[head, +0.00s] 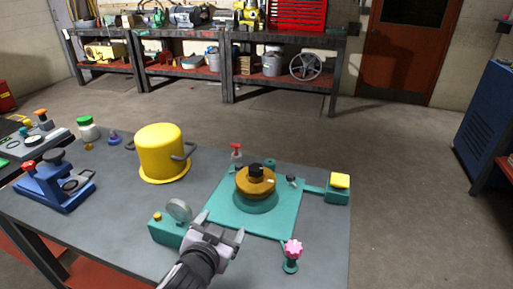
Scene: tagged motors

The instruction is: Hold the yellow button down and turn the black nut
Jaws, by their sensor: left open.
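A teal base plate (225,222) on the grey workbench carries a round amber motor body (262,184). A black nut (256,170) sits on top of it. A square yellow button (340,180) tops a teal box at the plate's right side. My left gripper (216,230) is open at the plate's near-left edge, in front of the motor. It looks empty and is apart from both the nut and the button. My right gripper is not in view.
A teal box (164,232) with a round dial (179,210) stands left of my left gripper. A pink knob (292,249) rises at the plate's front right. A large yellow pot (161,152) and a blue device (55,186) stand to the left. The bench's right edge is near the button.

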